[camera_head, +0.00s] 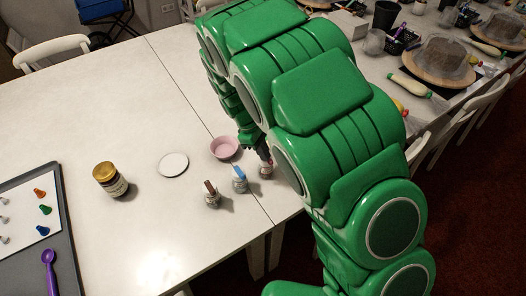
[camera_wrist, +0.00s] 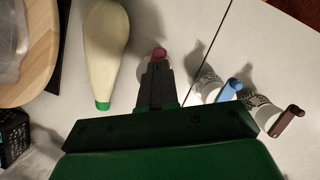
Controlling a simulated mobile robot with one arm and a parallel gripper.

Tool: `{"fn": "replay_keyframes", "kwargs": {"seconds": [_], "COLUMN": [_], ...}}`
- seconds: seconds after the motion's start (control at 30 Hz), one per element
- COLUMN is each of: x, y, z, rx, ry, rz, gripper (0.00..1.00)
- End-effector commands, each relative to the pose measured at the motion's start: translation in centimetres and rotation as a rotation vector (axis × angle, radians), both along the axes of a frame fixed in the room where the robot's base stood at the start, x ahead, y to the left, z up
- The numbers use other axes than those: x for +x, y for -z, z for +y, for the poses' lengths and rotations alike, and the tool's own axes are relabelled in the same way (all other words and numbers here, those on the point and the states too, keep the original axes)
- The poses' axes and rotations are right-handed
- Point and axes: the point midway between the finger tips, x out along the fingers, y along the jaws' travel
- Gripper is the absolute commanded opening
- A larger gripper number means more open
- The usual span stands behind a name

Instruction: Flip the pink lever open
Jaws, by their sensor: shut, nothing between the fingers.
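In the head view, a small jar (camera_head: 266,171) with a pinkish-red part stands at the right end of a short row, partly hidden by my gripper (camera_head: 264,154). In the wrist view, the pink lever (camera_wrist: 159,53) shows as a small piece just beyond the tips of my gripper (camera_wrist: 157,67). The fingers are shut with nothing between them, and they hide the rest of the lever and its jar. I cannot tell whether the tips touch the lever.
A jar with a blue lever (camera_head: 239,175) and one with a brown lever (camera_head: 209,188) stand close beside it. A pink bowl (camera_head: 224,148) sits behind. A pale pin-shaped object (camera_wrist: 106,45) lies near the fingers.

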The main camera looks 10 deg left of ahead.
Motion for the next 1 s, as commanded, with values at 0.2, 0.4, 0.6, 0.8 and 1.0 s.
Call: {"fn": "replay_keyframes", "kwargs": {"seconds": [0.2,0.4,0.6,0.8,1.0], "x": [0.0,0.0,0.2,0.3,0.6], "y": [0.0,0.0,-0.1,-0.1,0.0], "z": [-0.1,-0.2,-0.3,-0.7,-1.1], "rx": [-0.001,-0.001,0.001,0.001,0.001], "ry": [-0.034,-0.082,-0.191,-0.372,-0.540], "rz": [0.000,0.000,-0.003,-0.002,0.000], "gripper": [0.00,0.00,0.00,0.00,0.00]}}
